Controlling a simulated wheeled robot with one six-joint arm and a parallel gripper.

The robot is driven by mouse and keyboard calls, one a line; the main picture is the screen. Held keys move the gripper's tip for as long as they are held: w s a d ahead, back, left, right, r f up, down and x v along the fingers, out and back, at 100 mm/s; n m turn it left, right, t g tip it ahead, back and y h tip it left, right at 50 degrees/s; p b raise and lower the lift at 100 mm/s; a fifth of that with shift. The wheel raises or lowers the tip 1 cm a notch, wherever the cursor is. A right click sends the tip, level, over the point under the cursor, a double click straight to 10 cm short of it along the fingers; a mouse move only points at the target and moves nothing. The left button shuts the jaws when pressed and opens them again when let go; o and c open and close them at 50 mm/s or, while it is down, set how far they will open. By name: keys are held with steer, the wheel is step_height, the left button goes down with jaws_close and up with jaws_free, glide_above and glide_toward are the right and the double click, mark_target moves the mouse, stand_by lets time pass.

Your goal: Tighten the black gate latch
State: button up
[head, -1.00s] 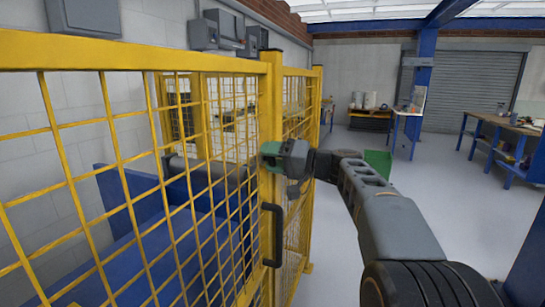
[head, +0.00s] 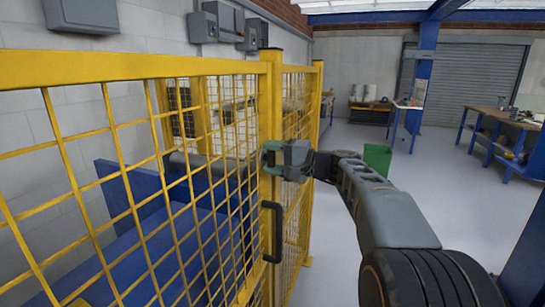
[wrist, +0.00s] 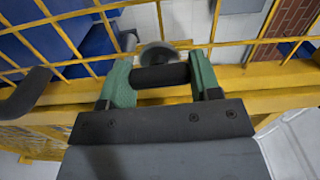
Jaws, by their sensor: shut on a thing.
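The black gate latch (wrist: 160,77) shows in the wrist view as a short dark cylinder in front of a yellow gate rail, with a grey round part behind it. My gripper (wrist: 160,82) has its two green fingers shut on the latch, one on each side. In the head view my gripper (head: 270,156) is at the yellow gate post, above the black pull handle (head: 272,231), and hides the latch. The yellow mesh gate (head: 120,70) stands upright beside a second mesh panel.
A blue machine bed (head: 140,265) with a grey roller lies behind the mesh. A green bin (head: 377,158) stands on the floor past my arm. A workbench (head: 500,118) is at the right. The grey floor between is clear.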

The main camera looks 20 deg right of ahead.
stand_by(0.3)
steer(key=o, duration=0.9)
steer(key=shift+d, duration=0.1)
steer(key=v, duration=1.3)
steer(key=shift+s+d, duration=0.25)
steer(key=shift+s, duration=0.05)
